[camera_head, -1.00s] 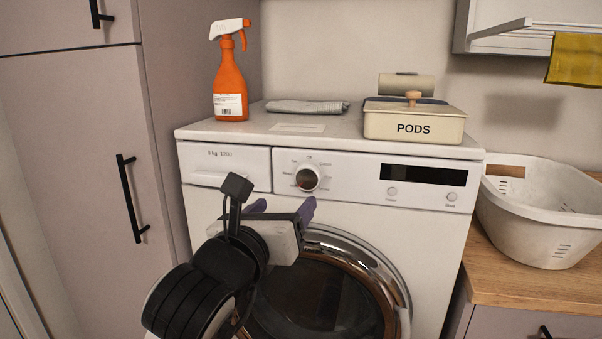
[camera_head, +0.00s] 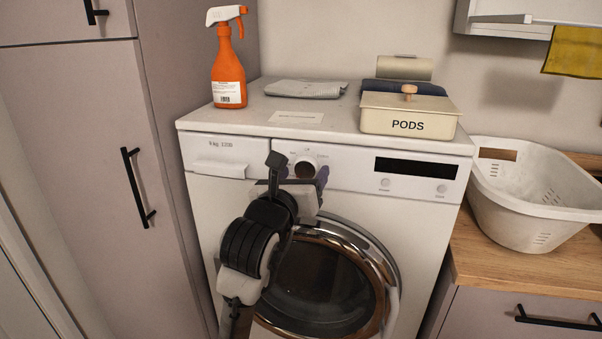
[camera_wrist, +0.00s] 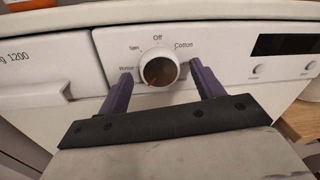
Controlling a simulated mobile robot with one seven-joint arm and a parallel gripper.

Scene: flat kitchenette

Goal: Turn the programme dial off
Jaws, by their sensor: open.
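The programme dial (camera_wrist: 160,70) is a round white knob with a dark reddish-brown face on the washing machine's panel. In the wrist view, "Off" is printed above it, "Cotton" to its upper right and "Spin" to its upper left. A small red mark on the dial appears at its lower left, away from "Off". My gripper (camera_wrist: 160,76) is open, with one purple finger on each side of the dial. I cannot tell whether they touch it. In the head view my gripper (camera_head: 303,179) is in front of the dial (camera_head: 306,167) and partly hides it.
The washing machine (camera_head: 425,225) has a dark display and two small buttons right of the dial, and a round door below. On top are an orange spray bottle (camera_head: 228,80), a folded cloth (camera_head: 306,89) and a PODS box (camera_head: 410,115). A white basket (camera_head: 535,200) stands right.

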